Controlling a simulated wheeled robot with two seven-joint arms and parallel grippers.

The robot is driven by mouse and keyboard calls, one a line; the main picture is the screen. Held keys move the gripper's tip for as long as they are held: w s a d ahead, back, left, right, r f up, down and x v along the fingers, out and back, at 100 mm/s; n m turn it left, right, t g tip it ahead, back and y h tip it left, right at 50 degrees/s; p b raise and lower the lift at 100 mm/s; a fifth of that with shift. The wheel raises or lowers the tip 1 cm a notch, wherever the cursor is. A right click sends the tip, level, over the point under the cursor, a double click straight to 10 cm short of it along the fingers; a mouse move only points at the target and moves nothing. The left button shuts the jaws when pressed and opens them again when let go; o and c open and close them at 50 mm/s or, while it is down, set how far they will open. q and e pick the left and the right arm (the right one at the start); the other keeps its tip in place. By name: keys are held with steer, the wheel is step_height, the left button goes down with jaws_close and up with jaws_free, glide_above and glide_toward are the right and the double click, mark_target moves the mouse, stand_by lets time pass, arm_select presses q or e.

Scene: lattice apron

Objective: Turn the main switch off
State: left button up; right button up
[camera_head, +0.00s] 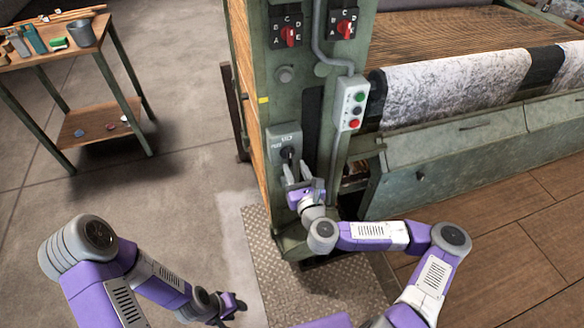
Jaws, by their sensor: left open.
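The main switch (286,153) is a dark rotary knob on a grey plate low on the green machine post. Its handle looks roughly upright, but its exact setting is too small to tell. My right gripper (295,168) is just below and in front of the knob. Its two pale fingers point up at the switch with a gap between them. I cannot tell whether they touch the knob. My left gripper (240,302) is low in the picture over the floor, well away from the switch, with small dark fingers.
Two red rotary switches (290,36) (344,28) sit higher on the post. A tool cart (75,62) stands left.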

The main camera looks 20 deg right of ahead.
mark_target(291, 159)
steer(key=shift+w+a+r, duration=0.1)
steer(key=shift+w, duration=1.65)
jaws_close()
